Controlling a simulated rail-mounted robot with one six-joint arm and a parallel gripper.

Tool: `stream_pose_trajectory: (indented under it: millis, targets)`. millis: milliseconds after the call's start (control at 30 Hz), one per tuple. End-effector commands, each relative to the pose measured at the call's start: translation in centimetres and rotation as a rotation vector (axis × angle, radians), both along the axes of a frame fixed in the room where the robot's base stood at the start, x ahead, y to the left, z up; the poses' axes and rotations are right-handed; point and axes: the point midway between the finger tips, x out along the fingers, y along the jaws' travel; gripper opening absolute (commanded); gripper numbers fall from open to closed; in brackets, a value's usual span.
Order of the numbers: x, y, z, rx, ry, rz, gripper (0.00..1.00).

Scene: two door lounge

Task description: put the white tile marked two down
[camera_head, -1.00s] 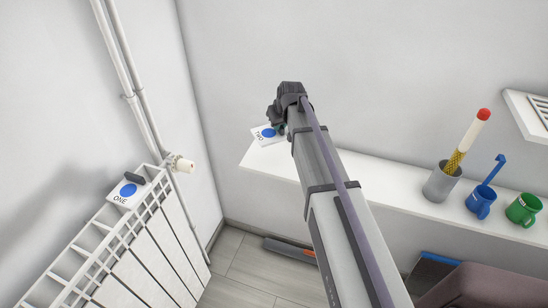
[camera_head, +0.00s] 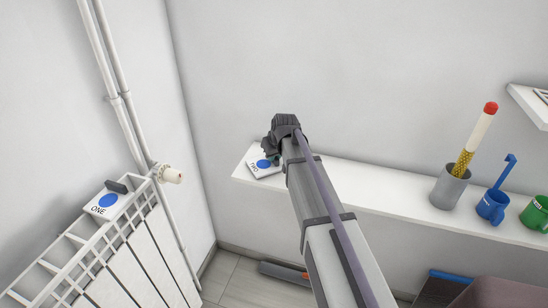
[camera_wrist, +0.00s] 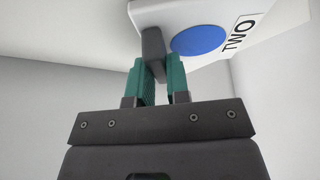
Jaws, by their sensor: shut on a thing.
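The white tile marked TWO (camera_head: 277,169), with a blue disc on its face, is at the left end of the white wall shelf (camera_head: 345,184). In the wrist view the tile (camera_wrist: 184,16) fills the top, with its dark grey handle (camera_wrist: 153,45) between my green fingers. My gripper (camera_head: 272,156) is shut on that handle; it also shows in the wrist view (camera_wrist: 157,72). The tile overlaps the shelf top in the head view, but I cannot tell whether it touches. My arm hides part of the shelf.
A white tile marked ONE (camera_head: 104,206) lies on the radiator (camera_head: 125,265) at left. Another white shelf (camera_head: 530,105) is higher at right.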

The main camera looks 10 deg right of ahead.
Motion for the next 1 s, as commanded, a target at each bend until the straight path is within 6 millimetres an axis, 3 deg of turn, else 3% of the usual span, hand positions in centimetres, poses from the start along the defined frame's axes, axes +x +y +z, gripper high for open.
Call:
stream_pose_trajectory:
  millis: [67,100,367,667,767,1000]
  targets:
    - [0.0,0.0,-0.4,0.0,0.0,0.0,0.0]
    - [0.0,0.0,-0.3,0.0,0.0,0.0,0.18]
    - [0.0,0.0,-0.3,0.0,0.0,0.0,0.42]
    - [0.0,0.0,0.3,0.0,0.0,0.0,0.42]
    - [-0.6,-0.1,1.8,0.0,0.0,0.0,0.42]
    - [-3.0,-0.6,7.8,0.0,0.0,-0.001,0.42]
